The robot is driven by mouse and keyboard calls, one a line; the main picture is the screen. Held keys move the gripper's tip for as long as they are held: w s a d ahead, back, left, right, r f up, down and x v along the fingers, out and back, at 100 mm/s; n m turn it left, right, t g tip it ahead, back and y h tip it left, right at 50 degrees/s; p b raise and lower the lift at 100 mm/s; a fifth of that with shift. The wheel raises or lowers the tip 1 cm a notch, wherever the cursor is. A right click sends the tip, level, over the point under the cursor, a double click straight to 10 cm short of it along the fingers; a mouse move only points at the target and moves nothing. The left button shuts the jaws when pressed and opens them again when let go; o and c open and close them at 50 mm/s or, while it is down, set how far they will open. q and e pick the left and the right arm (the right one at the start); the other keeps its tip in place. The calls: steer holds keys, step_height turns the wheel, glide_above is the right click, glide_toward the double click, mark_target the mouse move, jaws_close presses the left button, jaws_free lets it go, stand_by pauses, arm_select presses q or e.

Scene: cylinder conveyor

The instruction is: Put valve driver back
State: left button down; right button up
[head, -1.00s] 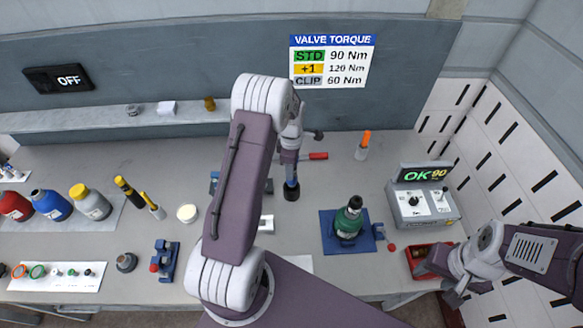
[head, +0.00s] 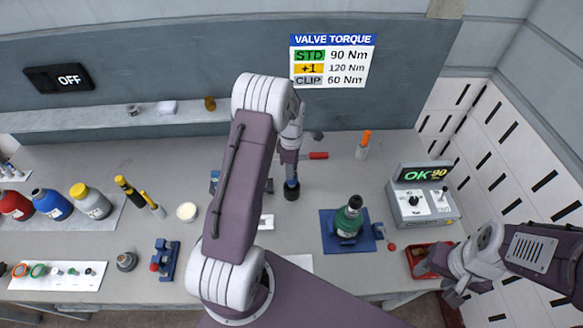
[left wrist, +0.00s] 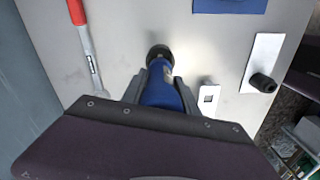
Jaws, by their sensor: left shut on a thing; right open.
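The valve driver, a blue tool (head: 290,182) with a dark round lower end, stands upright near the back middle of the table. My left gripper (head: 289,162) is shut on it from above. In the left wrist view the driver's blue body (left wrist: 160,88) sits between the fingers. Its dark end (left wrist: 159,53) is at or just above the table; I cannot tell whether it touches or sits in a holder. My right gripper (head: 455,291) is open, beside the red bin at the far right.
A green bottle (head: 347,222) stands on a blue fixture right of the middle. A control box reading OK 90 (head: 422,205) and a red bin (head: 418,251) are at the right. A red-handled tool (head: 317,156) lies behind the driver. My left arm hides part of the table.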

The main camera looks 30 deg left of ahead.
arm_select(q)
steer(key=shift+f+b, duration=2.15)
steer(key=shift+f, duration=1)
steer(key=c, duration=0.9)
jaws_free()
steer(key=shift+o, duration=0.2)
steer(key=shift+r, duration=0.1)
steer(key=shift+r+p, duration=2.4)
steer(key=shift+r, duration=0.55)
